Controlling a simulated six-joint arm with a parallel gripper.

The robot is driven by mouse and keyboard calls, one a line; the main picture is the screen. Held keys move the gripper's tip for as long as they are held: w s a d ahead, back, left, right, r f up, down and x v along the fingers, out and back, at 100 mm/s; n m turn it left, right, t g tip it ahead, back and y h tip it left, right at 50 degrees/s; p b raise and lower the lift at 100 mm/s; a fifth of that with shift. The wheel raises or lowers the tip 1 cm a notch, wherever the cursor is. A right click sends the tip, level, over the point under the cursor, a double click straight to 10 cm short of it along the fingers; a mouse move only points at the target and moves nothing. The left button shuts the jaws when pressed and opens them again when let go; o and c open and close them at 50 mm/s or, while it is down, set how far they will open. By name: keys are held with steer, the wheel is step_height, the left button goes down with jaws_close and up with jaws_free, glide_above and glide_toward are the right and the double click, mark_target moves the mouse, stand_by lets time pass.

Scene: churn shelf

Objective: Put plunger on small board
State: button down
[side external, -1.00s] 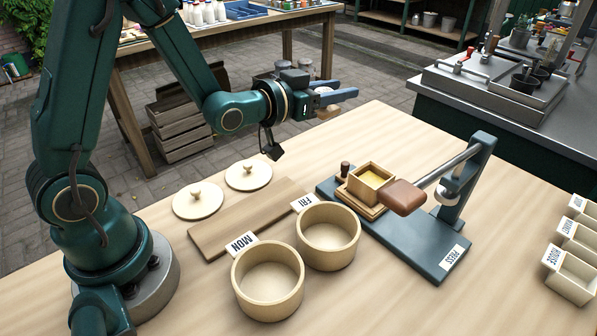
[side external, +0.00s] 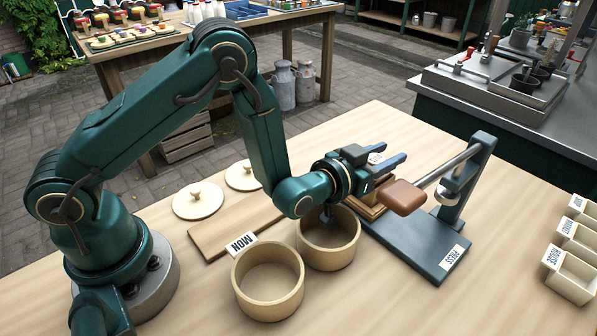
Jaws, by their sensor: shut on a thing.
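My gripper (side external: 388,157) is low over the left end of the press, beside the square wooden mould. The board's visible part is bare.
The blue press (side external: 425,245) has a brown-padded lever (side external: 404,197) close to my gripper's right. Two open round tubs, one tagged MON (side external: 268,285), stand in front. Two round lids (side external: 198,200) lie behind the board. Small labelled boxes (side external: 570,275) stand at far right.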

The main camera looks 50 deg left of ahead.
steer(key=shift+f, duration=0.3)
steer(key=shift+f, duration=0.1)
steer(key=shift+f, duration=0.15)
steer(key=shift+c, duration=2.4)
jaws_free()
steer(key=shift+s, duration=0.1)
